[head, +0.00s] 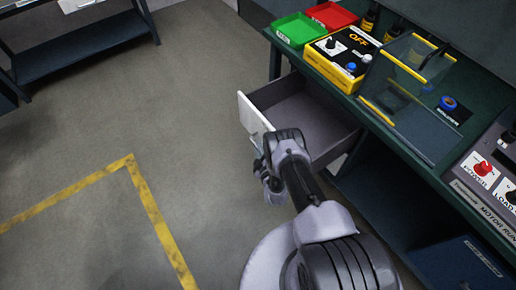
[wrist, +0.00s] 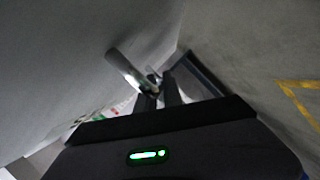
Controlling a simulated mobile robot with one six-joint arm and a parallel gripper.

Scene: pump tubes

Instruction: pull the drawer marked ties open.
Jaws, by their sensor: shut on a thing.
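A drawer (head: 300,113) under the green workbench stands pulled well out, and its inside looks empty. Its pale front panel (head: 251,115) faces the open floor at left; any marking on it cannot be read from here. In the wrist view a pale metal handle (wrist: 127,70) stands out from the grey front surface. My gripper (wrist: 158,88) is shut on this handle, with its dark fingers at the lower end of the bar. In the head view my wrist and arm cover the right part of the drawer front and the grip itself.
On the bench (head: 414,160) stand a green tray (head: 297,30), a red tray (head: 332,15), a yellow-black box marked OFF (head: 340,57) and a clear guard (head: 412,95). A blue bin (head: 462,262) is below. The floor at left, with yellow tape (head: 155,215), is clear.

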